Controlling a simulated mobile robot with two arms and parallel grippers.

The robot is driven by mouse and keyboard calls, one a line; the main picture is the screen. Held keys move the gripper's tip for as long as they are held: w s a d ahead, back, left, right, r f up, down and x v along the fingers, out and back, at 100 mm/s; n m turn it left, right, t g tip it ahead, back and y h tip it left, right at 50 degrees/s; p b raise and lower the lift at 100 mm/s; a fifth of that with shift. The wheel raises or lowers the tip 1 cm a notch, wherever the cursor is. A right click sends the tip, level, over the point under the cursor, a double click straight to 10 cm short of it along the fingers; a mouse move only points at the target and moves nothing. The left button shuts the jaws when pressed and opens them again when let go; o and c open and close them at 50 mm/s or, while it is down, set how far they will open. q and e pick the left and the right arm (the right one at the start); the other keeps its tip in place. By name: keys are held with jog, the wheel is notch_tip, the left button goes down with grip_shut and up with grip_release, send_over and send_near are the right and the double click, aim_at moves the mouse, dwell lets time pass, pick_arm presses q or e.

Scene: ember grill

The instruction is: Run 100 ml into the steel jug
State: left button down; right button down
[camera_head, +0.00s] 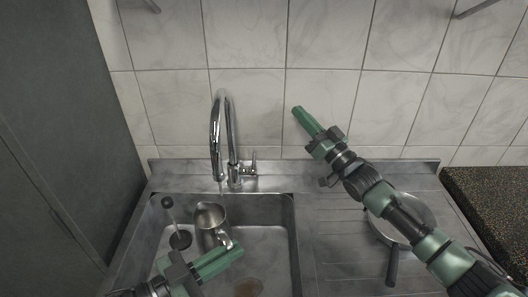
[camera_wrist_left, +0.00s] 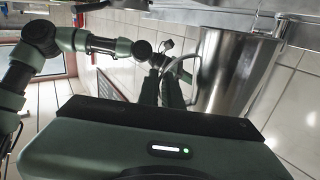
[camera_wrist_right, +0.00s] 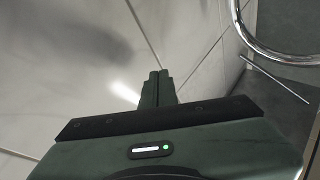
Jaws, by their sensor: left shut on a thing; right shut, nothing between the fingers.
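The steel jug (camera_head: 210,215) is upright in the sink (camera_head: 272,205), its open mouth under the spout of the chrome tap (camera_head: 217,135). A thin pale streak below the spout looks like running water; the level inside the jug cannot be read. My left gripper (camera_head: 232,250) is shut on the jug's handle (camera_head: 224,239). The jug's steel wall (camera_wrist_left: 230,75) fills the upper right of the left wrist view. The tap's lever (camera_head: 253,163) stands right of the spout. My right gripper (camera_head: 298,110) is shut and empty, raised before the tiles, above and right of the lever.
A brownish round patch (camera_head: 247,288) shows on the sink floor. A pan (camera_head: 393,258) lies on the drainboard (camera_head: 325,225), partly behind my right arm. A dark cabinet (camera_head: 65,120) rises at left.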

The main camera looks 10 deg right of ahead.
notch_tip(320, 180, down, 5)
jog(key=a+m+g+y, duration=0.1)
jog(key=m+g+y, duration=0.2)
jog(key=m, duration=0.1)
jog(key=m+g+y, duration=0.1)
jog(key=m+g, duration=0.3)
send_over(253, 163)
jog(key=w+d, duration=0.3)
jog(key=d, duration=0.1)
notch_tip(253, 163, down, 5)
jog(key=s, duration=0.2)
jog(key=s+a, duration=0.1)
jog(key=shift+s+f, duration=0.15)
jog(key=shift+f, duration=0.25)
